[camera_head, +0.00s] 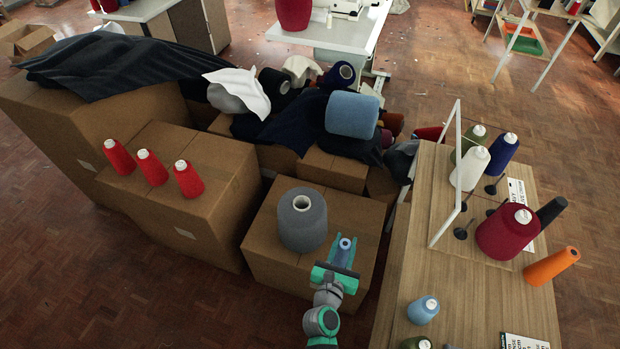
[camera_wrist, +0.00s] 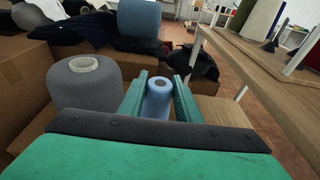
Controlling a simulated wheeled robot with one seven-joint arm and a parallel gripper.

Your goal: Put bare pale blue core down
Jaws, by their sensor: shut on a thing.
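The pale blue core (camera_head: 344,250) is between the fingers of my gripper (camera_head: 342,256), which is shut on it. It stands about upright, with its dark-holed top showing. In the wrist view the pale blue core (camera_wrist: 158,97) sits between the two green fingers (camera_wrist: 158,100). It is over or on the right part of a cardboard box (camera_head: 355,215), just right of a big grey cone (camera_head: 302,222). I cannot tell whether its base touches the box.
The wooden table (camera_head: 460,300) is to the right, with a white frame (camera_head: 450,190), a crimson cone (camera_head: 508,232), an orange cone (camera_head: 552,266) and others. Three red cones (camera_head: 151,168) stand on a box at left. A large blue cone (camera_head: 352,114) lies on heaped cloth behind.

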